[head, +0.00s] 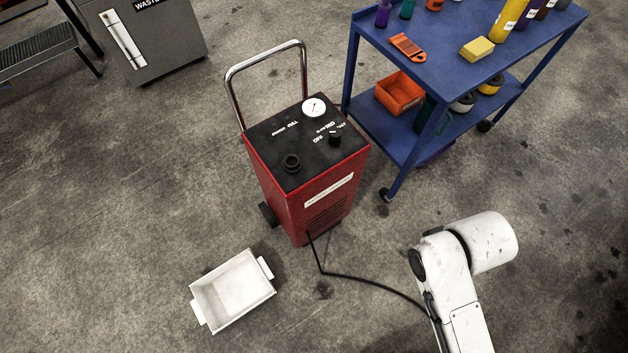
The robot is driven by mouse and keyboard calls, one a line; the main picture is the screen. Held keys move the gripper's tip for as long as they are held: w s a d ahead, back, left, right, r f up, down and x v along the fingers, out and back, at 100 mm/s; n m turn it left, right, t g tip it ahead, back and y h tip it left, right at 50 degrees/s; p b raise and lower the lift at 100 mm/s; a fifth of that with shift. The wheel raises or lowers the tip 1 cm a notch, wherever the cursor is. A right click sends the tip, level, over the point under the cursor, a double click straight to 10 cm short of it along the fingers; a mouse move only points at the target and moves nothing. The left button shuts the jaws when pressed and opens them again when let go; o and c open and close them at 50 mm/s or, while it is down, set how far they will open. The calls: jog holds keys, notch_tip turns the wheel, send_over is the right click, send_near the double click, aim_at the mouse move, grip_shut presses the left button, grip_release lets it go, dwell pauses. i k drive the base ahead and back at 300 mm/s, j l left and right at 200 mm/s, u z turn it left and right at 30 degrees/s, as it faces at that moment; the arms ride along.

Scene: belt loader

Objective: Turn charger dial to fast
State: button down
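The red charger (328,205) stands upright on the floor near the middle of the head view, with a black top panel and a chrome handle behind it. A black dial (335,137) sits at the right of the panel, with the word OFF and other small markings around it. Which marking the dial points at is too small to tell. A second round black knob (291,162) is at the panel's front left. A white round gauge (314,107) is at the back. My white arm shows at the lower right, away from the charger; my gripper is not visible.
A blue cart (450,60) with bottles, a yellow sponge (477,48) and an orange bin (400,92) stands close behind right. A white tray (232,290) lies on the floor front left. A black cable (372,281) runs from the charger's base. A grey waste bin (165,40) is at the back left.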

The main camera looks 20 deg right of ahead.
aim_at(335, 133)
jog(key=i+u, duration=0.2)
jog(key=u, duration=0.3)
jog(key=i+l+u, duration=0.2)
jog(key=u, duration=0.25)
